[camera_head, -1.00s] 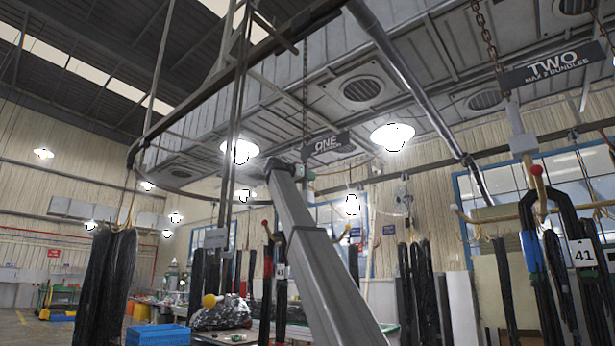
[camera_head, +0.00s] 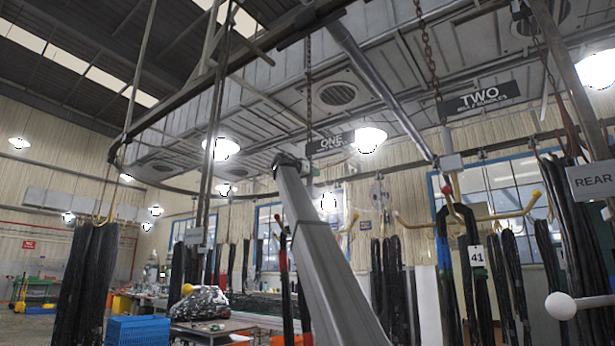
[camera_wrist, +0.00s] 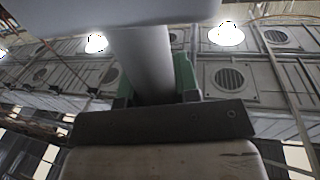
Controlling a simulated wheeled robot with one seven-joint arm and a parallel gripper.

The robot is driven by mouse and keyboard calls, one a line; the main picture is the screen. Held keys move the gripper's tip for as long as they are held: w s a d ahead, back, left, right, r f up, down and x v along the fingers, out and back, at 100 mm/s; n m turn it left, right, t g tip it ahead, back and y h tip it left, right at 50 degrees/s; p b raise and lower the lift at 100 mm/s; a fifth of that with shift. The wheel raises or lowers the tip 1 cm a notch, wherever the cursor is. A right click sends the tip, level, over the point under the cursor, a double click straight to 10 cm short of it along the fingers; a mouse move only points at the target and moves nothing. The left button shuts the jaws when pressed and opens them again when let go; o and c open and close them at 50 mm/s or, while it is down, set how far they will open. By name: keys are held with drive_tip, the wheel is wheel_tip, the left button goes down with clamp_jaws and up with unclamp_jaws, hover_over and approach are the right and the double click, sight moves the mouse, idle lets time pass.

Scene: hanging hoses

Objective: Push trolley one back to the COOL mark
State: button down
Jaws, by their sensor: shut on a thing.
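In the head view, the dark ONE sign (camera_head: 330,143) hangs by a chain below the hood, just right of the top of my grey arm. The trolley beneath it is largely hidden by my arm; a pale yellow arm end (camera_head: 350,226) shows to its right. In the wrist view, my gripper (camera_wrist: 155,82), with green pads, is shut on a pale grey round bar (camera_wrist: 143,58). A wooden block (camera_wrist: 165,163) and a dark plate are close below. Whether the bar belongs to trolley one is not clear. No COOL mark is legible.
The TWO sign (camera_head: 478,100) hangs to the right, over a yellow-armed hanger with black hoses and a 41 tag (camera_head: 477,257). A REAR sign (camera_head: 593,180) is at far right. A black hose bundle (camera_head: 85,275), blue crate (camera_head: 138,330) and workbench are left.

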drive_tip(key=shift+s, duration=0.1)
drive_tip(key=c, duration=0.8)
unclamp_jaws()
drive_tip(key=shift+c, duration=0.2)
drive_tip(key=v, duration=1)
drive_tip(key=shift+s+a, duration=0.25)
